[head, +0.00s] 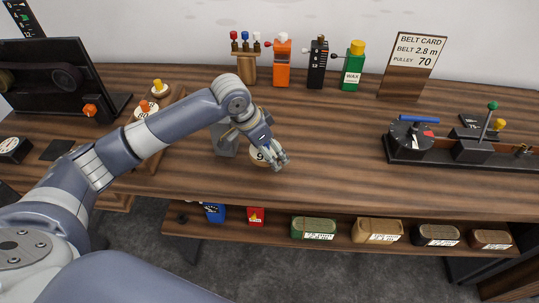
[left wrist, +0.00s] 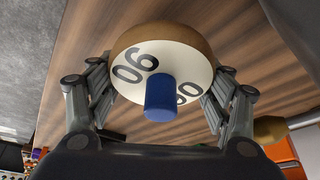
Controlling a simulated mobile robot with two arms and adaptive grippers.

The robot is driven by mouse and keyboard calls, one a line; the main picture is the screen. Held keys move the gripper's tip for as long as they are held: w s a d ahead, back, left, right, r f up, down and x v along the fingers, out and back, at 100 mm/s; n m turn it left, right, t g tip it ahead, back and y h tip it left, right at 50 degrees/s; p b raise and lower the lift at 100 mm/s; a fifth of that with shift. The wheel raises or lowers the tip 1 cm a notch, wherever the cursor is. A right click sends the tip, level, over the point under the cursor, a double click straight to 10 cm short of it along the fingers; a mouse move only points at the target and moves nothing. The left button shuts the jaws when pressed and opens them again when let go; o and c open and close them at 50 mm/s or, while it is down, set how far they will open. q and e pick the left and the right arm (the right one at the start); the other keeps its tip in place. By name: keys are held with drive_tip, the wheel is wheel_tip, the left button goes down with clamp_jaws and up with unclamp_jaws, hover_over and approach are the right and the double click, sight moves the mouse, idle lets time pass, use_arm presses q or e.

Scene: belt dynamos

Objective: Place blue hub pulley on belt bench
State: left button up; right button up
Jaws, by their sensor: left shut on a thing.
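The blue hub pulley (left wrist: 160,62) is a pale disc with a brown rim, dark digits and a blue hub, seen large in the left wrist view. My left gripper (head: 278,161) is shut on it, with fingers on both sides of the rim. In the head view the pulley (head: 259,155) is mostly hidden by the gripper, over the middle of the wooden bench top (head: 330,150). I cannot tell whether it touches the wood. No label shows which surface is the belt bench. My right gripper is not in view.
A black-based rig (head: 450,157) with a disc, blue handle and green-knobbed lever stands at right. Pulleys with yellow (head: 158,91) and orange (head: 145,112) hubs sit at left. Bottles and a belt card (head: 415,60) line the back. The bench's right-middle is clear.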

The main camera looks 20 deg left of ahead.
use_arm(q)
drive_tip(key=shift+f+p, duration=0.3)
drive_tip(key=shift+f, duration=1.2)
drive_tip(key=shift+f, duration=0.1)
drive_tip(key=o, duration=1.1)
drive_tip(key=shift+s, duration=0.1)
drive_tip(key=shift+a+r+b, duration=0.1)
drive_tip(key=shift+r+b, duration=0.25)
drive_tip(key=shift+r, duration=0.1)
drive_tip(key=s+a, duration=0.2)
drive_tip(key=s+a+b, duration=0.1)
drive_tip(key=s+a, duration=0.1)
drive_tip(key=s, duration=0.1)
drive_tip(key=s+a+b, duration=0.1)
drive_tip(key=s+a, duration=0.1)
drive_tip(key=s, duration=0.1)
drive_tip(key=shift+s+a+r, duration=0.1)
drive_tip(key=shift+a, duration=0.05)
drive_tip(key=shift+s+a+r, duration=0.1)
drive_tip(key=shift+s+a, duration=0.45)
drive_tip(key=shift+s, duration=0.25)
drive_tip(key=shift+s, duration=0.1)
